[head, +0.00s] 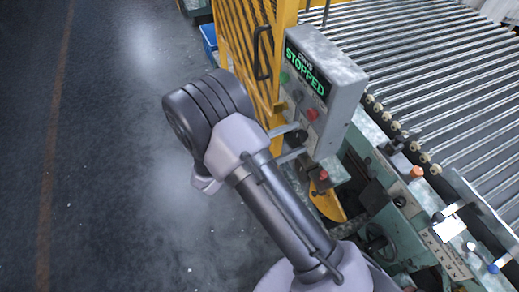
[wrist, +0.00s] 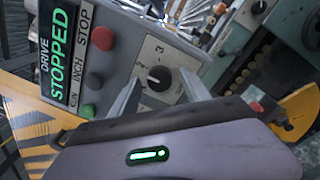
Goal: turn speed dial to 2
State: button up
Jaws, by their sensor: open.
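The speed dial (wrist: 159,78) is a round black knob on a pale numbered plate on the control box (wrist: 128,42). In the wrist view a 3 shows above the knob; a small light mark shows on the knob, but I cannot tell which number it points to. My gripper (wrist: 160,84) is open, with one finger on each side of the dial. I cannot tell whether the fingers touch it. In the head view my gripper (head: 301,139) reaches the lower part of the same box (head: 345,85), and the dial is partly hidden between the fingers.
The box has a green-lit STOPPED display (head: 306,72) and a red button (wrist: 102,38), a dark button (wrist: 94,80) and a green button (wrist: 88,110) beside the dial. A yellow mesh guard (head: 240,45) stands at left. A roller conveyor (head: 440,85) lies behind. Open floor is left.

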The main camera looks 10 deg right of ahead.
jog(key=p+v, duration=0.2)
jog(key=v, duration=1.5)
jog(key=shift+a, duration=0.1)
jog(key=s+d+r+m+g+y+b, duration=0.35)
jog(key=d+r+m+g+y, duration=0.35)
jog(key=d, duration=0.5)
jog(key=s+r+m+t+y+b, duration=0.4)
jog(key=s+m+y, duration=0.5)
jog(key=y, duration=0.3)
jog(key=shift+s+d+t+y+b, duration=0.35)
jog(key=shift+t+b, duration=0.55)
jog(key=shift+t, duration=0.3)
